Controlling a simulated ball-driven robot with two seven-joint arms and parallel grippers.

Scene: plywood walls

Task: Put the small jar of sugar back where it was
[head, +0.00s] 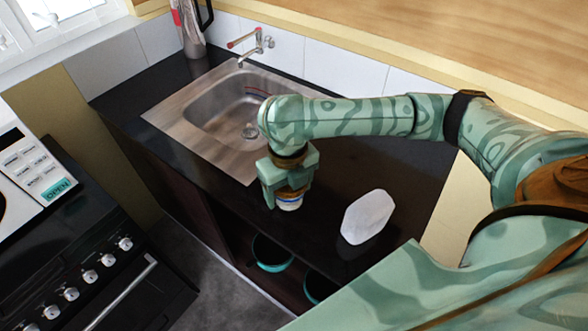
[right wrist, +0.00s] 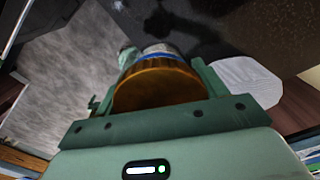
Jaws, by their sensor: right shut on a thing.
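The small jar of sugar (head: 290,204) shows as a whitish piece with a blue band under my right gripper (head: 287,195) in the head view. Most of the jar is hidden by the gripper. I cannot tell whether it touches the counter. My left gripper is not in view.
Dark bowls (head: 271,254) sit on the shelf below. A stove (head: 85,270) is at lower left.

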